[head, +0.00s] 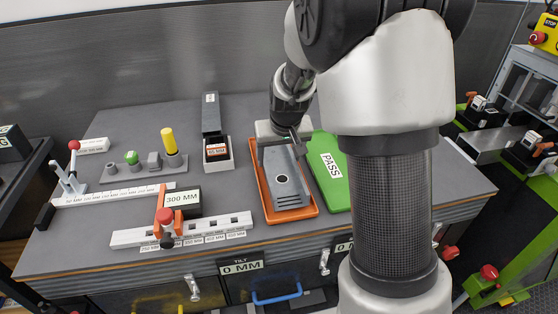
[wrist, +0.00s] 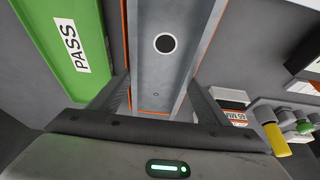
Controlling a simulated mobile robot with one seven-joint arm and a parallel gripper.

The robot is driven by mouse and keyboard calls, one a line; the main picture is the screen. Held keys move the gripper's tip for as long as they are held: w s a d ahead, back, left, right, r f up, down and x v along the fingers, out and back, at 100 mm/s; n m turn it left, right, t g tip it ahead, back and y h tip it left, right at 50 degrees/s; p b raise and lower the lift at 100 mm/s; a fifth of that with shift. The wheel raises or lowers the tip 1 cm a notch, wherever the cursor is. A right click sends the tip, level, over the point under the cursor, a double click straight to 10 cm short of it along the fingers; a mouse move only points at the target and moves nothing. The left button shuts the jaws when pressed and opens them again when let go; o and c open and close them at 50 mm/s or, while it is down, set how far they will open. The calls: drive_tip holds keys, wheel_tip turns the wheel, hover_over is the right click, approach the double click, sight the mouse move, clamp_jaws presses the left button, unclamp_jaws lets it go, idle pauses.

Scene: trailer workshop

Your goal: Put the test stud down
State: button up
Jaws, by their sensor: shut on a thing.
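The test stud is a grey metal channel with a dark round hole (head: 288,192). It lies lengthwise over the orange tray (head: 314,212), whose rim shows around it. I cannot tell whether it rests on the tray floor or hangs just above it. My gripper (head: 280,146) is shut on the stud's far end, pointing down. In the wrist view the stud (wrist: 168,70) runs between my two fingers (wrist: 160,98), and the orange rim (wrist: 125,30) shows beside it.
A green PASS tray (head: 335,185) lies just right of the orange one. To the left are a small labelled box (head: 218,162), a yellow-topped post (head: 170,145), a 300 MM block (head: 183,199) and a white slotted rail (head: 205,229). The bench's right part is partly hidden by my arm.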

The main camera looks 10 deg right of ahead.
drive_tip(key=shift+f, duration=0.65)
drive_tip(key=shift+f, duration=0.2)
drive_tip(key=o, duration=1.4)
drive_tip(key=shift+c, duration=0.2)
